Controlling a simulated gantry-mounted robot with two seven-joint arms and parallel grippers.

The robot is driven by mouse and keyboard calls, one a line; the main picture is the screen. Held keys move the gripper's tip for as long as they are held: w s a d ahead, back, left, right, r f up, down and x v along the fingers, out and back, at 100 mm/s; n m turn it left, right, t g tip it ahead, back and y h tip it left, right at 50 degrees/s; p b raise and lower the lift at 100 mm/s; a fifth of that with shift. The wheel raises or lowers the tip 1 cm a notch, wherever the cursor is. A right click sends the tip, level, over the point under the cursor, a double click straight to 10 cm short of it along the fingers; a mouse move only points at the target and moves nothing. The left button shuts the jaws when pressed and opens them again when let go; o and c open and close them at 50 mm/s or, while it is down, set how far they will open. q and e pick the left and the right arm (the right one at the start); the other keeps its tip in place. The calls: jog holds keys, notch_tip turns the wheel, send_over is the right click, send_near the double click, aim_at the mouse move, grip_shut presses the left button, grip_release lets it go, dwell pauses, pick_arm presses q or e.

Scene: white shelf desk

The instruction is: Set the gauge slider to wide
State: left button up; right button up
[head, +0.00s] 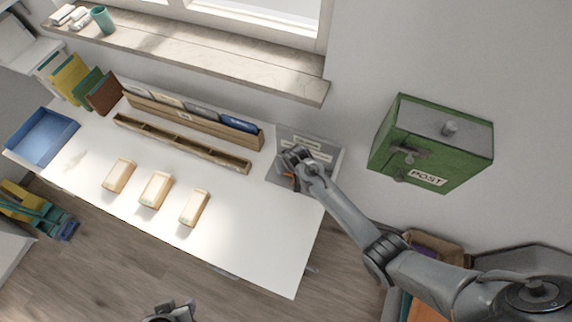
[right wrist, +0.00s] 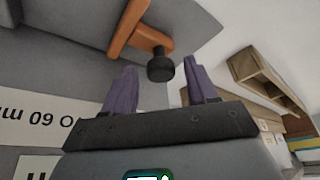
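The gauge is a grey board (head: 327,152) with white labels, at the right end of the desk by the wall. Its slider is an orange bracket (right wrist: 143,36) with a black knob (right wrist: 160,68), seen in the right wrist view. My right gripper (right wrist: 161,85) is open, with its purple fingers apart on either side of the knob and no visible contact. In the head view the right gripper (head: 291,172) covers most of the slider.
A green POST box (head: 432,150) is on the wall right of my right arm. A wooden rack (head: 190,117) and a slotted wooden strip (head: 180,143) stand left of the gauge. Several cream blocks (head: 155,190) and a blue tray (head: 42,137) are on the desk. The desk's front right is clear.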

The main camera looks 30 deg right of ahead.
jog(key=p+v, duration=0.1)
jog(key=v, duration=0.9)
jog(key=shift+r, duration=0.4)
jog(key=shift+s, duration=0.1)
